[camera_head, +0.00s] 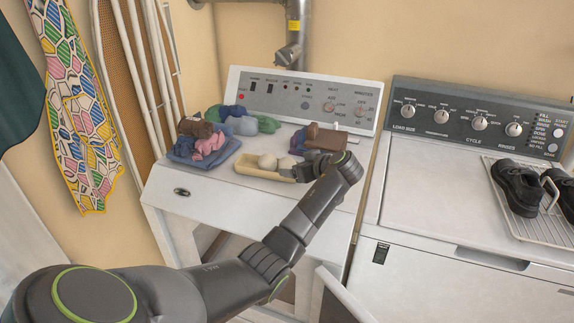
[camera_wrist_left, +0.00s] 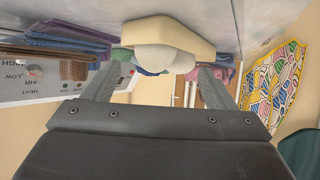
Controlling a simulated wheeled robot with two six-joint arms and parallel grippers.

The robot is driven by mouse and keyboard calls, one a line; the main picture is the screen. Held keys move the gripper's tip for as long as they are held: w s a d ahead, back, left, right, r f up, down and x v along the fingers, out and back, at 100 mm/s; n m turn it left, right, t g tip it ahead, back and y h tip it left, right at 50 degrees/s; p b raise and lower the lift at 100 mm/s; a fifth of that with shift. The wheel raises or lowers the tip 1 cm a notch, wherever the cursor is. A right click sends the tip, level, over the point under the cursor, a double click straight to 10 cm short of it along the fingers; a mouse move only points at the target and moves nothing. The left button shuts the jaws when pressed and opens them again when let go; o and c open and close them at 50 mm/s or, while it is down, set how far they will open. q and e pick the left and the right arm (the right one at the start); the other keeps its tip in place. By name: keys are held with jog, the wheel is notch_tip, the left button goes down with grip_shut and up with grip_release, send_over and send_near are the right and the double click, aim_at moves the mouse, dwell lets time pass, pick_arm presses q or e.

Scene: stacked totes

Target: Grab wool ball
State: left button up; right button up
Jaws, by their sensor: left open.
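My left gripper (camera_head: 303,172) is at the tray's right end, close to the right-hand ball. Whether a finger touches the tray is unclear. My right gripper is out of view.
Folded blue and pink cloths (camera_head: 208,150) are piled left of the tray. Brown and dark cloths (camera_head: 326,138) lie behind my gripper. The control panel (camera_head: 300,97) rises behind. Black shoes (camera_head: 517,187) sit on a wire rack on the right machine.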

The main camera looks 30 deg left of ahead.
aim_at(291, 165)
pick_arm(q)
jog(key=x, duration=0.2)
jog(key=p+x, duration=0.1)
jog(key=shift+w+a+r, duration=0.1)
jog(key=shift+w+a, duration=0.25)
jog(key=shift+w+a+f, duration=0.2)
jog(key=shift+a+f, duration=0.15)
jog(key=shift+a, duration=0.15)
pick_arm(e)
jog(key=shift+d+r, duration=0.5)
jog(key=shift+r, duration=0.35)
pick_arm(q)
jog(key=shift+s+f, duration=0.1)
jog(key=shift+f, duration=0.05)
jog(key=c, duration=1.1)
